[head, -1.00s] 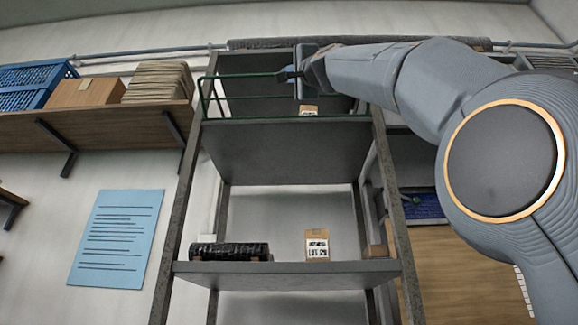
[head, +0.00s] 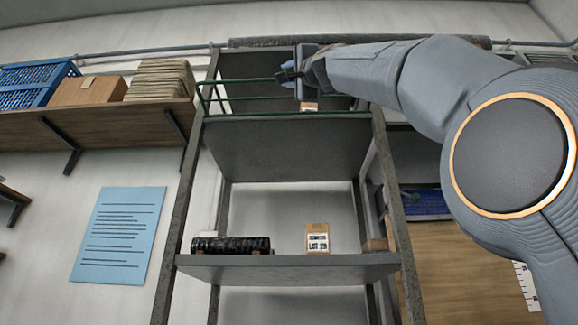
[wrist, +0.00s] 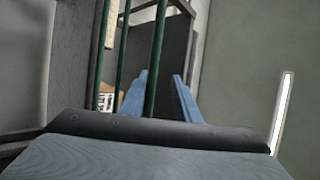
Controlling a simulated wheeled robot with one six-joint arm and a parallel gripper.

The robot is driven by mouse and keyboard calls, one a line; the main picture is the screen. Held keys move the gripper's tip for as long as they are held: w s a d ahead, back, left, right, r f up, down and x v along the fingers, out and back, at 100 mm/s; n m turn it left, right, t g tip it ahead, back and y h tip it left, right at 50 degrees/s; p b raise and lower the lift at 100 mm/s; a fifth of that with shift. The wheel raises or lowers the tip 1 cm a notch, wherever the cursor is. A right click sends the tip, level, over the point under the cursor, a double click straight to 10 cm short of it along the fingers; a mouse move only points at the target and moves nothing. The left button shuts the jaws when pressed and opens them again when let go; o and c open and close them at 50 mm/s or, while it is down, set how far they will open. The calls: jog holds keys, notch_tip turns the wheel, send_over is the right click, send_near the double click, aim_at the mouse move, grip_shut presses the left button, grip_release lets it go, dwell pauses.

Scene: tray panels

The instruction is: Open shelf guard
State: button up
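The shelf guard (head: 240,79) is a green wire rail across the front of the top shelf of a grey rack. Its top bar stands above the shelf edge and the frame looks tilted outward. My gripper (head: 283,76) is at the top bar, right of its middle. In the wrist view, a green bar of the guard (wrist: 156,60) passes between the two blue fingers of my gripper (wrist: 160,82). A gap shows between bar and right finger, so the fingers look open around it. My wrist housing hides part of the guard's right side.
A tan labelled box (head: 309,107) stands behind the guard on the top shelf. The shelf below holds a black roll (head: 230,245) and another labelled box (head: 317,238). A wooden wall shelf (head: 95,125) with a blue crate (head: 35,84) is to the left.

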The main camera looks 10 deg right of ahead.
jog(key=shift+s, duration=0.15)
jog(key=b+v, duration=0.5)
jog(key=v, duration=0.2)
jog(key=shift+s+f+b, duration=0.2)
jog(key=shift+s+b, duration=0.1)
jog(key=shift+d, duration=0.1)
jog(key=d+f+b, duration=0.3)
jog(key=f+b, duration=0.5)
jog(key=b, duration=0.2)
jog(key=shift+w+d, duration=0.35)
jog(key=shift+w, duration=0.1)
dwell(0.5)
jog(key=shift+c, duration=0.3)
